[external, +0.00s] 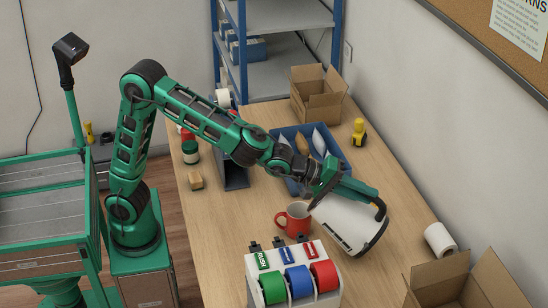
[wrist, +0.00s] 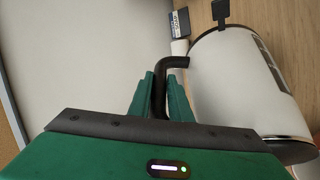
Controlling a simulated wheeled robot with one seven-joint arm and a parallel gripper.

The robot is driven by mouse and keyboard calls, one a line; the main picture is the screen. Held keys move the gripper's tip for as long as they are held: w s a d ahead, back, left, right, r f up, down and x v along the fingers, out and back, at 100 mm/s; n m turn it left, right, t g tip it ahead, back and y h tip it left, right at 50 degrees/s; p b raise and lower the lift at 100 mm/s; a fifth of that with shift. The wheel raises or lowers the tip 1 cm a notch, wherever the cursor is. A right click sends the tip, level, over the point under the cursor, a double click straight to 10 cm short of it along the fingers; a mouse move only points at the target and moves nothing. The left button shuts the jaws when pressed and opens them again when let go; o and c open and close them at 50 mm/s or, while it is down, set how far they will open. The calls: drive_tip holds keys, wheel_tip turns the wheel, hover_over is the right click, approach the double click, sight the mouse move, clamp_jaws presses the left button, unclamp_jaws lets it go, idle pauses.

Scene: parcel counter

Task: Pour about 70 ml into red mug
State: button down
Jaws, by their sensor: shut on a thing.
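A white kettle (external: 345,222) with a black handle (external: 382,212) is tilted over the wooden counter, its spout end towards the red mug. My gripper (external: 374,198) is shut on the handle. In the wrist view my gripper's green fingers (wrist: 162,88) sit on both sides of the handle (wrist: 174,62), with the white kettle body (wrist: 228,85) to the right. The red mug (external: 292,219) stands upright on the counter, just left of the kettle's spout end. The level inside the mug and any stream of liquid cannot be made out. The mug does not show in the wrist view.
A tape dispenser with green, blue and red rolls (external: 297,284) stands in front of the mug. A blue bin (external: 338,147) with packets is behind it. A white roll (external: 439,240), an open carton (external: 465,284) and a yellow-black item (external: 359,132) are to the right and back.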

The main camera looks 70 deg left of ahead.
sight(374, 199)
drive_tip(key=shift+w+d+f+g, duration=0.2)
drive_tip(key=shift+w+d+g, duration=0.2)
drive_tip(key=shift+w+d, duration=0.1)
drive_tip(key=shift+w+d+f+m+g+y+b, duration=0.3)
drive_tip(key=shift+w+d+g+y+b, duration=0.2)
drive_tip(key=shift+w+g+y, duration=0.2)
drive_tip(key=shift+w+d+f+m+g+y+b, duration=0.55)
drive_tip(key=shift+w+d+f+g+y, duration=0.45)
drive_tip(key=shift+w+d+f+g, duration=0.35)
drive_tip(key=w+d+f+m+g+y+b, duration=0.1)
drive_tip(key=w+d+f+g+y+b, duration=0.1)
drive_tip(key=f, duration=0.5)
drive_tip(key=shift+w+d+f+g+y+b, duration=0.35)
drive_tip(key=shift+w+g+y+b, duration=0.2)
drive_tip(key=shift+g+y+b, duration=0.35)
